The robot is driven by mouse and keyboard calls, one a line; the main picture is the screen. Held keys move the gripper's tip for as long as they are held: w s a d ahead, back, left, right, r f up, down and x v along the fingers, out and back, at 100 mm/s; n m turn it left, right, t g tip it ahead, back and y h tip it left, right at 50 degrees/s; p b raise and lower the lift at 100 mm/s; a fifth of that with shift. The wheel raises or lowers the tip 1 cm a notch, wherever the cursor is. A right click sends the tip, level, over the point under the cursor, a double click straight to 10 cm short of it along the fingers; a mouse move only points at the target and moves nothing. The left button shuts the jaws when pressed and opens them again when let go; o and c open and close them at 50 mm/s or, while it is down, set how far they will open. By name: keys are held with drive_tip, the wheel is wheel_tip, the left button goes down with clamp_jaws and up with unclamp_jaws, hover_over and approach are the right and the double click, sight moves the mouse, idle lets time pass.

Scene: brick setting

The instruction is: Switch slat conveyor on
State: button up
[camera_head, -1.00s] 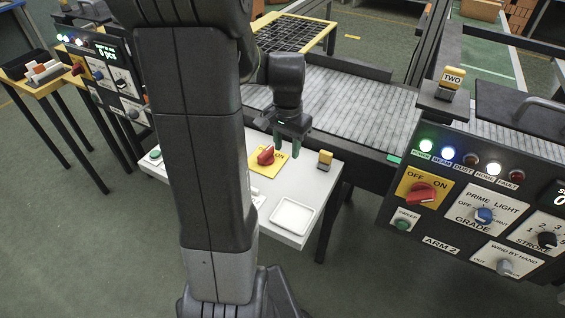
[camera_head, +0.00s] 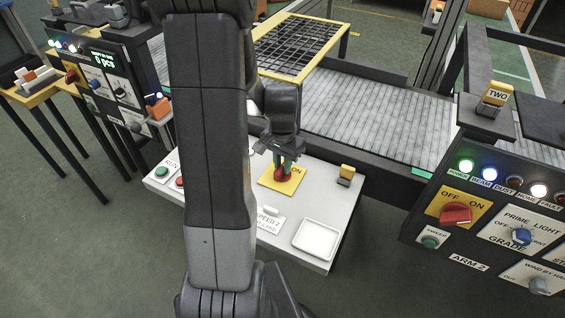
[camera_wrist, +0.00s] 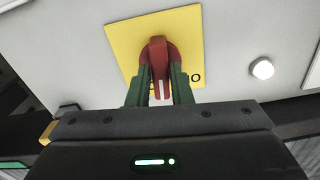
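A red rotary switch (camera_head: 283,174) sits on a yellow plate (camera_head: 272,186) on the light grey control desk in front of the slat conveyor (camera_head: 375,112). My gripper (camera_head: 285,162) is low over the plate. In the wrist view its green fingers (camera_wrist: 160,88) stand on both sides of the red handle (camera_wrist: 158,60), close against it. A white mark shows on the handle's near end. The OFF mark is hidden, and I cannot read the handle's setting.
The desk also carries a white tray (camera_head: 299,239), a yellow-topped block (camera_head: 346,173) and a green button (camera_head: 162,172). The ARM 2 panel (camera_head: 470,262) at right has another red OFF/ON switch (camera_head: 456,214). A second panel (camera_head: 118,85) stands at left.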

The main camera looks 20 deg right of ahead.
clamp_jaws()
drive_tip(key=m, duration=0.4)
drive_tip(key=shift+b, duration=0.4)
drive_tip(key=shift+m, duration=1.9)
drive_tip(key=o, duration=0.5)
unclamp_jaws()
